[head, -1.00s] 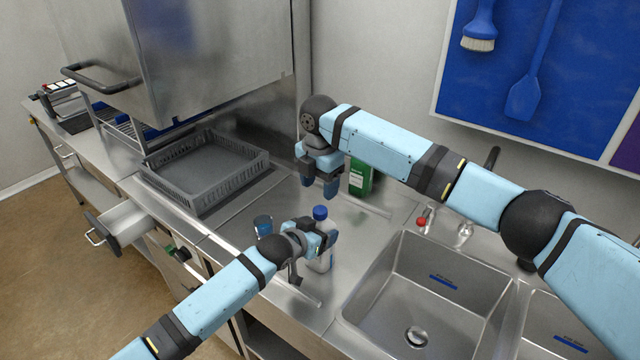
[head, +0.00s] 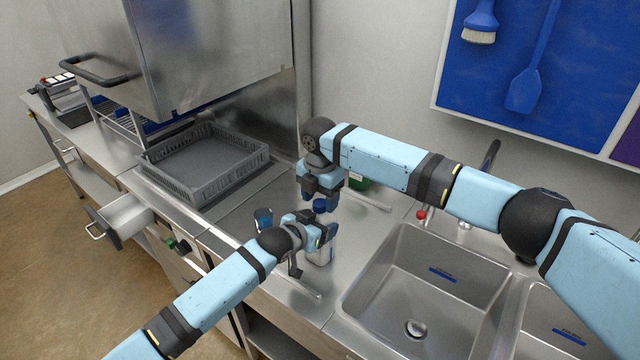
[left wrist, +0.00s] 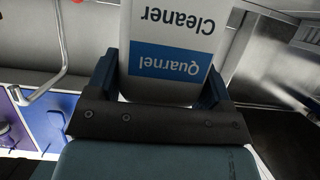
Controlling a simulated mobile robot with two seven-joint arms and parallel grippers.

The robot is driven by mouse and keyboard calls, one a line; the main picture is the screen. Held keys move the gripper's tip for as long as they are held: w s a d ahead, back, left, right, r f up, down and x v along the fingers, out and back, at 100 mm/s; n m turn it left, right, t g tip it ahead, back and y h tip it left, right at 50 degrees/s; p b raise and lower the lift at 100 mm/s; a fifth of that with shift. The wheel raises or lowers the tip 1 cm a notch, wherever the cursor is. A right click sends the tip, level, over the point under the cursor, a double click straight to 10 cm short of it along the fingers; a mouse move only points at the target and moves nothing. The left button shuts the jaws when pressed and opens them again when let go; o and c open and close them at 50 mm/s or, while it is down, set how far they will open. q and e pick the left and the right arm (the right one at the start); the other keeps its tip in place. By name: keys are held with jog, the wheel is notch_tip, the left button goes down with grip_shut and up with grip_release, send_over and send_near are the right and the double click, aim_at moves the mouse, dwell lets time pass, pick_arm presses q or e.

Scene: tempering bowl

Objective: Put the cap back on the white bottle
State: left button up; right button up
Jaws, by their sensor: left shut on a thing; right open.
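The white bottle (head: 322,254) stands upright at the counter strip left of the sink. My left gripper (head: 322,236) is shut on its body. The left wrist view shows the bottle's label (left wrist: 170,55), with "Quarnel" and "Cleaner" upside down, between the fingers. A blue cap (head: 320,206) shows at the bottle's top; I cannot tell how firmly it sits. My right gripper (head: 320,197) is open and points down just above or around the cap. Its fingers partly hide the gap there.
A blue cup (head: 263,220) stands close left of the bottle. A green container (head: 357,181) is mostly hidden behind my right gripper. A grey rack (head: 237,185) lies at the left back, and a sink (head: 390,290) opens on the right.

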jog(key=shift+f, duration=0.65)
jog(key=c, duration=1)
jog(key=shift+o, duration=0.2)
jog(key=shift+m, duration=1.2)
jog(key=m, duration=0.4)
jog(key=o, duration=1)
